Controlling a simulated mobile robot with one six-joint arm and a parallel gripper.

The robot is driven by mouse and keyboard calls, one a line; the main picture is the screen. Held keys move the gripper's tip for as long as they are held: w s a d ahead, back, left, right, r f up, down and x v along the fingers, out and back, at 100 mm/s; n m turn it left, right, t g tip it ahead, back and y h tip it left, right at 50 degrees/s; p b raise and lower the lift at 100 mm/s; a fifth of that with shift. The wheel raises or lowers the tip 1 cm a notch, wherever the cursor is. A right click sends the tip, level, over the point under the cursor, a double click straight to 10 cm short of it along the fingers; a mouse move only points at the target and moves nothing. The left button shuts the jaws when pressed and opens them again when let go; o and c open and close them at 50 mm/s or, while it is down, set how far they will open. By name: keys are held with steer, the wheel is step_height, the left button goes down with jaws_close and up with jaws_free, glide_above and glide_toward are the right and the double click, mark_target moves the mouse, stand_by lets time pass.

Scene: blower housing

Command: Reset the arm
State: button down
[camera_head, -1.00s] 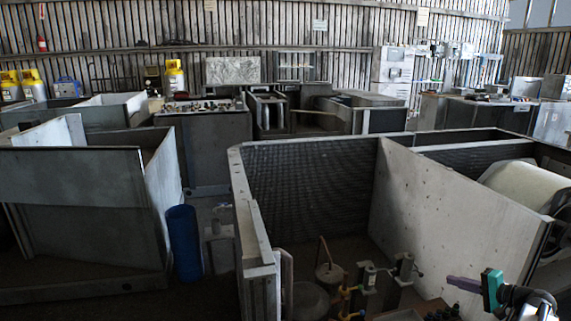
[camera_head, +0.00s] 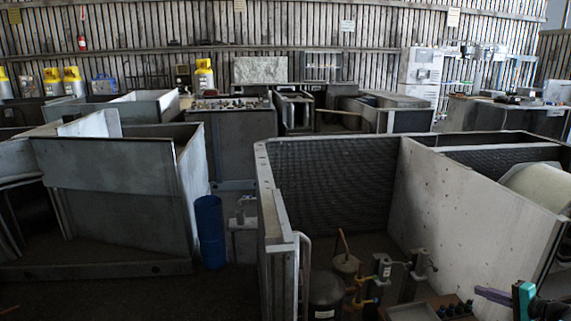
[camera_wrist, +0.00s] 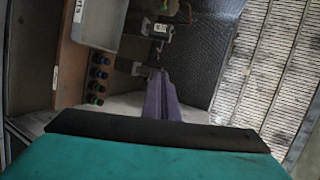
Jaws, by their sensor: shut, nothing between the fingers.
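My gripper (camera_head: 480,291) shows at the lower right of the head view, with purple fingers and a teal body. It is out over the grey metal housing (camera_head: 264,190), near the light inner panel (camera_head: 455,195). In the wrist view the two purple fingers (camera_wrist: 158,76) lie together, shut and empty. Part of the arm is cut off by the frame edge.
Inside the housing are a dark canister (camera_head: 326,295), valve fittings (camera_head: 381,268) and a tray with several dark knobs (camera_wrist: 97,72). A dark mesh wall (camera_head: 335,195) stands behind. A blue bin (camera_head: 210,232) stands left of it. Dark floor (camera_head: 130,295) lies open at lower left.

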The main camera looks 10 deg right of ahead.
steer(key=w+a+f+n+g+y+p, duration=0.1)
steer(key=w+a+f+g, duration=0.1)
steer(key=a+f, duration=0.65)
steer(key=w+a+f+n+g+y+p, duration=0.1)
steer(key=a+f+g, duration=0.3)
steer(key=a, duration=0.7)
steer(key=s+a+f+n+g+p, duration=0.1)
steer(key=s+a+f+n+g, duration=0.1)
steer(key=a+f, duration=0.55)
steer(key=s+a+f+n+g+p, duration=0.1)
steer(key=s+a+f+g, duration=0.2)
steer(key=a, duration=0.8)
steer(key=s+a+f+n+g+h+p, duration=0.1)
steer(key=s+a+f+n+g, duration=0.1)
steer(key=s+a+f, duration=0.3)
steer(key=s+a+f+n+g+p, duration=0.1)
steer(key=s+a+f+n+g, duration=0.1)
steer(key=s+a, duration=0.5)
steer(key=s+a+f+n+g+h+p, duration=0.1)
steer(key=s+a+n+h, duration=0.1)
steer(key=s, duration=0.6)
steer(key=s+a+f+n+g+h+p, duration=0.1)
steer(key=s+a+n+g+h, duration=0.1)
steer(key=s, duration=0.5)
steer(key=shift+s+a+f+n+h, duration=0.35)
steer(key=shift+a+n+h, duration=0.35)
steer(key=shift+a, duration=0.25)
